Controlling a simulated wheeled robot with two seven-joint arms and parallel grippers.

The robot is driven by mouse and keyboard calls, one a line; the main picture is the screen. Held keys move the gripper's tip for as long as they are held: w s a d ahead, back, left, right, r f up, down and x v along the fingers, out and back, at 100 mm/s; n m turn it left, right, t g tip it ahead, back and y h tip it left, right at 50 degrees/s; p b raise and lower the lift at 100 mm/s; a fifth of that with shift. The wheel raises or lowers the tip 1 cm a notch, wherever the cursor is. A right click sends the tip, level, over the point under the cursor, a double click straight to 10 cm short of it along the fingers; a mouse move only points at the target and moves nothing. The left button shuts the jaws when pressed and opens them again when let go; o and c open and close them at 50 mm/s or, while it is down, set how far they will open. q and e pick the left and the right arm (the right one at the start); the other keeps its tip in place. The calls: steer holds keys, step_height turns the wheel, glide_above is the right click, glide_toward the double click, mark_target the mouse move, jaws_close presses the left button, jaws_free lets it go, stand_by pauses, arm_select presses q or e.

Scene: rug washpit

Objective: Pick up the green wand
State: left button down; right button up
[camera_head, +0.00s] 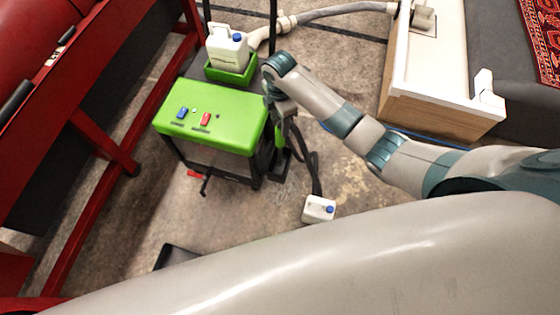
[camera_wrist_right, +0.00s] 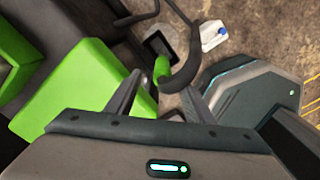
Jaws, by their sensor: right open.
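The green wand (camera_wrist_right: 162,68) stands beside the green-topped machine, with a black foot on the floor. In the head view only a short green piece of it (camera_head: 279,141) shows below my right gripper (camera_head: 287,108). In the right wrist view, the open fingers of my right gripper (camera_wrist_right: 158,100) are on either side of the wand's lower picture end, with nothing clamped. A black curved hose or handle crosses close to the wand. Whether the fingers touch the wand cannot be told. My left gripper is not in view.
The green-lidded machine (camera_head: 215,112) stands just left of my right gripper. A white jug (camera_head: 228,48) sits in a green tray behind it. A small white jug (camera_head: 319,209) is on the floor. A red frame (camera_head: 95,135) is at left; a white-topped wooden box (camera_head: 440,70) is at right.

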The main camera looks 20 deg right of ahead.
mark_target(280, 140)
step_height(280, 140, down, 7)
steer(key=shift+r, duration=0.2)
stand_by(0.3)
steer(key=shift+s+f, duration=0.15)
steer(key=shift+f, duration=0.4)
steer(key=shift+s+f+b, duration=0.15)
steer(key=shift+f+b, duration=0.2)
steer(key=shift+f, duration=1.65)
steer(key=c, duration=1.1)
